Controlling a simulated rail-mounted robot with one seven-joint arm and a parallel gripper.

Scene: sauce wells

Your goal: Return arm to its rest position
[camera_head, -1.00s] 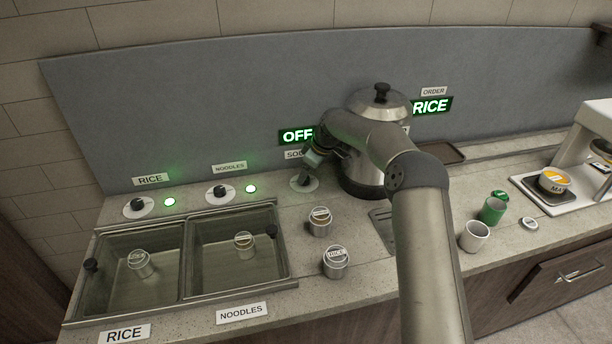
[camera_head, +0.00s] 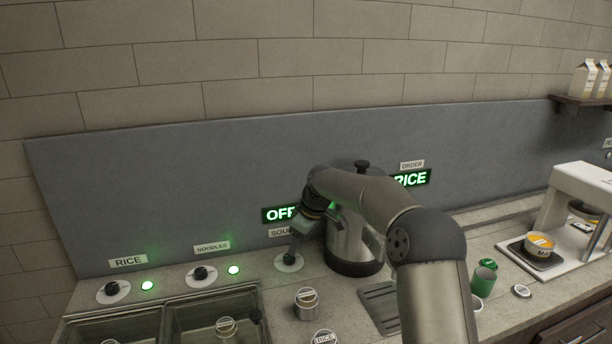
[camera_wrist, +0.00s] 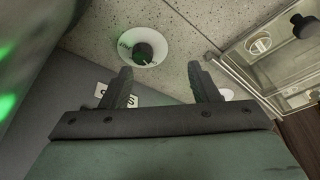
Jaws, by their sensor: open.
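My arm reaches over the counter in the head view. My gripper (camera_head: 304,232) is above and slightly right of the soup knob (camera_head: 289,259), apart from it. In the wrist view my gripper (camera_wrist: 159,70) has its two dark fingers spread with nothing between them. The dark knob (camera_wrist: 145,53) on its white dial lies beyond the fingertips on the speckled counter. A steel soup pot (camera_head: 352,240) stands behind my arm and is partly hidden by it. The green sign above the soup dial reads "OFF" (camera_head: 279,214).
The rice knob (camera_head: 112,289) and noodles knob (camera_head: 199,275) have lit green lamps beside them. Sunken wells (camera_head: 212,320) lie at the lower left. A labelled canister (camera_head: 306,304) stands on the counter. A green can (camera_head: 485,279) and a white machine (camera_head: 575,220) are at the right.

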